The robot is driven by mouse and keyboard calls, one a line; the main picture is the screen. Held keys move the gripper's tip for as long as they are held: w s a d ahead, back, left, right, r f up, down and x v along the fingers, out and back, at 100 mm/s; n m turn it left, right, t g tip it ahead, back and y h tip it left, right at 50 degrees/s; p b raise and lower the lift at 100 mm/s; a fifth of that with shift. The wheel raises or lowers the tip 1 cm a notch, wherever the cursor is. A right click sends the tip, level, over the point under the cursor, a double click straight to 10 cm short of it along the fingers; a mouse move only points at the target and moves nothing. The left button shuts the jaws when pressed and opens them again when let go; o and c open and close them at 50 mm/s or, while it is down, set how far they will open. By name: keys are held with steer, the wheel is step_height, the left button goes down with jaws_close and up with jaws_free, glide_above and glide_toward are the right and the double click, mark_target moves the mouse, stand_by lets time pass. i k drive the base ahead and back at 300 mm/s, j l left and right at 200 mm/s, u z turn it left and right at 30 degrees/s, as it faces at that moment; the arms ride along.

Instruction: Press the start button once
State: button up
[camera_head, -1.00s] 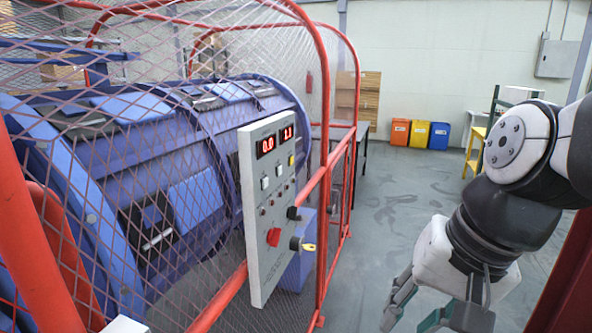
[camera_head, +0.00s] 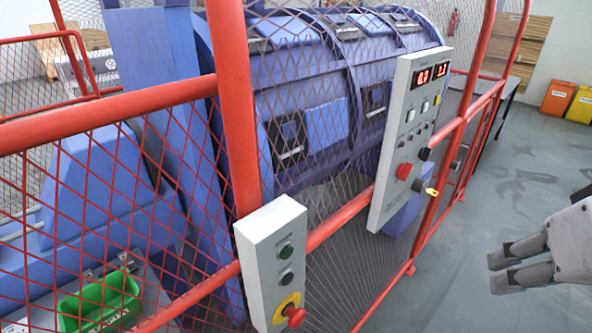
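A small grey button box (camera_head: 272,232) is mounted on the red fence rail at lower centre. It has a green button (camera_head: 286,251) at the top, a dark button (camera_head: 287,278) below it, and a red mushroom button (camera_head: 294,315) on a yellow plate at the bottom. I cannot read any start label. My gripper (camera_head: 493,270) is at the right, pointing left, well apart from the box. Its two grey fingers lie close together, apparently shut, with nothing seen in them.
A larger control panel (camera_head: 399,149) with red displays, a red knob and a yellow key switch is on the fence, right of the box. Red mesh fencing (camera_head: 234,100) guards the blue strander. A green bin (camera_head: 100,301) is at lower left. Grey floor at right is open.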

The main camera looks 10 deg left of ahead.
mark_target(287, 250)
steer(key=u, duration=1.1)
